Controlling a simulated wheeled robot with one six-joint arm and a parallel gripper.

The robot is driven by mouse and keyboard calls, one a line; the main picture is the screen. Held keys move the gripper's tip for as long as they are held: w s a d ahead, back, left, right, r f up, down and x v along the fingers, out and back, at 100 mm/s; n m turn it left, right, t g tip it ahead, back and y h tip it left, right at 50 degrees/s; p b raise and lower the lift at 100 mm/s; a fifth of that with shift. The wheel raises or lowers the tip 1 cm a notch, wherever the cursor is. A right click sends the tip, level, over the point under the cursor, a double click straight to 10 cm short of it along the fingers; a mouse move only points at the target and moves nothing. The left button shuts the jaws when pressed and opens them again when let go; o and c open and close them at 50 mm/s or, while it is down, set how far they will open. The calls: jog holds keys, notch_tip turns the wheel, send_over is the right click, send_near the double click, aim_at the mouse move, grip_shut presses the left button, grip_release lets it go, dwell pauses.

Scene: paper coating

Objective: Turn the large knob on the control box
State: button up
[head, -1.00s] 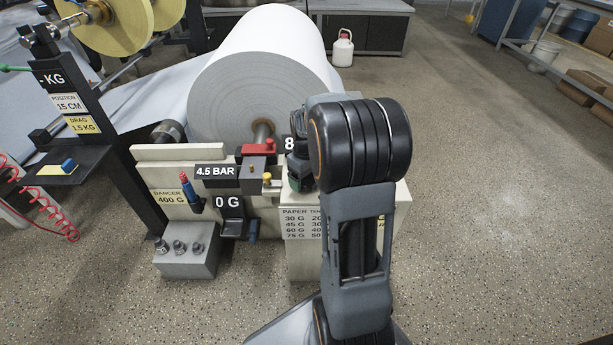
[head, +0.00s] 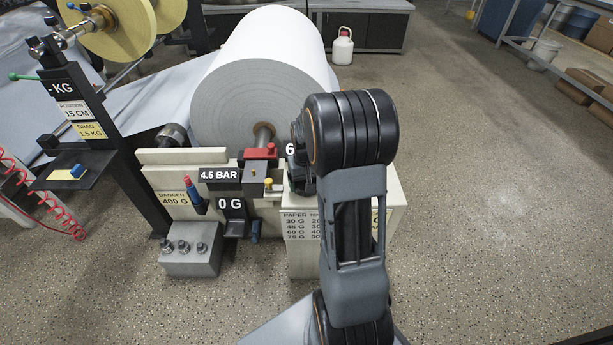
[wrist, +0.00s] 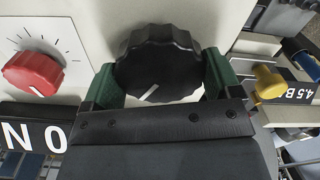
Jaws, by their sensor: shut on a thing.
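In the wrist view a large black ribbed knob (wrist: 158,62) with a white pointer line sits on the pale face of the control box (wrist: 88,18). My gripper (wrist: 158,80) has its green fingers on both sides of the knob and is shut on it. The pointer line shows toward the bottom left of the knob in this view. In the head view the control box (head: 300,258) stands below my arm, which hides the knob and the fingers. A black display on it shows a 6, partly covered by my arm.
A red knob (wrist: 33,73) with scale marks sits beside the black one. A yellow knob (wrist: 268,82) is on the other side. A large paper roll (head: 255,90) stands behind the box. Grey floor (head: 480,210) to the right is clear.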

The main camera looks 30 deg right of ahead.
aim_at(306, 181)
jog(key=m+p, duration=0.2)
jog(key=m, duration=0.2)
jog(key=shift+r+m+p, duration=0.15)
jog(key=shift+m+p, duration=0.95)
jog(key=shift+m, duration=1)
jog(key=o, duration=0.8)
jog(key=shift+c, duration=0.2)
notch_tip(306, 181, up, 14)
jog(key=p, duration=0.4)
jog(key=shift+f, duration=0.2)
